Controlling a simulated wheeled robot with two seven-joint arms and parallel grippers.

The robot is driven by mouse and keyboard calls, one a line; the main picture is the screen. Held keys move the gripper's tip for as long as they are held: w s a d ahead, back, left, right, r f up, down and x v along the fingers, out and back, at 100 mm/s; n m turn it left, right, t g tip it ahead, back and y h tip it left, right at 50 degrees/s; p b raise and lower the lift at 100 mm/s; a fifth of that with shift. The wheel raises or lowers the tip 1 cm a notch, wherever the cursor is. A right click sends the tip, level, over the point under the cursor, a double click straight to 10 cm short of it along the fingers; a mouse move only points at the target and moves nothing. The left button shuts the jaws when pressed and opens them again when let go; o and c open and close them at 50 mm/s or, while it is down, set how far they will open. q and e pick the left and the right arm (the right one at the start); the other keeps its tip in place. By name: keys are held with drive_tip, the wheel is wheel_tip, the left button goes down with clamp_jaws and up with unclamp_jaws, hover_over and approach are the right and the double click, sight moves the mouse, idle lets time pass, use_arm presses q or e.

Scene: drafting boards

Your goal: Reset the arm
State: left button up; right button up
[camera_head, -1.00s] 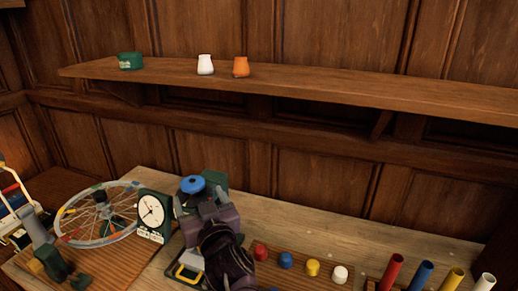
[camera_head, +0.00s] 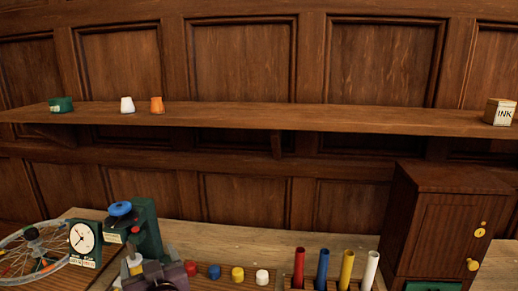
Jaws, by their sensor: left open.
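My left gripper (camera_head: 152,274) shows at the bottom edge of the head view, left of the middle. Only its upper part is in the picture, and the rest of the arm is cut off below. It is open, and I see nothing held in it. It is in front of the green device with a blue knob (camera_head: 121,209) and partly hides it. My right gripper is not in view.
On the bench stand a dial gauge (camera_head: 83,238), a spoked wheel (camera_head: 32,252), small coloured knobs (camera_head: 237,273), coloured tubes (camera_head: 322,268) and a wooden cabinet (camera_head: 440,225). The wall shelf (camera_head: 300,117) holds small pots and an ink box (camera_head: 499,112).

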use_arm(q)
drive_tip(key=s+d+f+m+g+h, duration=0.2)
drive_tip(key=s+f+m+h, duration=0.15)
drive_tip(key=f, duration=0.35)
drive_tip(key=s+d+f+m+g+h, duration=0.2)
drive_tip(key=d+f+h, duration=0.1)
drive_tip(key=f+h, duration=0.25)
drive_tip(key=s+a+f+m+g, duration=0.1)
drive_tip(key=s+f+g, duration=0.3)
drive_tip(key=s, duration=0.4)
drive_tip(key=s+a+f+m+g, duration=0.1)
drive_tip(key=s+f+m+g, duration=0.2)
drive_tip(key=s, duration=0.4)
wheel_tip(320, 180, down, 29)
drive_tip(key=s+g, duration=0.2)
drive_tip(key=s+a+f, duration=0.1)
drive_tip(key=s+f, duration=0.9)
drive_tip(key=s+a+f, duration=0.2)
drive_tip(key=s+f, duration=0.8)
drive_tip(key=shift+a+n+g, duration=0.25)
drive_tip(key=shift+n+g, duration=0.1)
drive_tip(key=shift+g, duration=0.05)
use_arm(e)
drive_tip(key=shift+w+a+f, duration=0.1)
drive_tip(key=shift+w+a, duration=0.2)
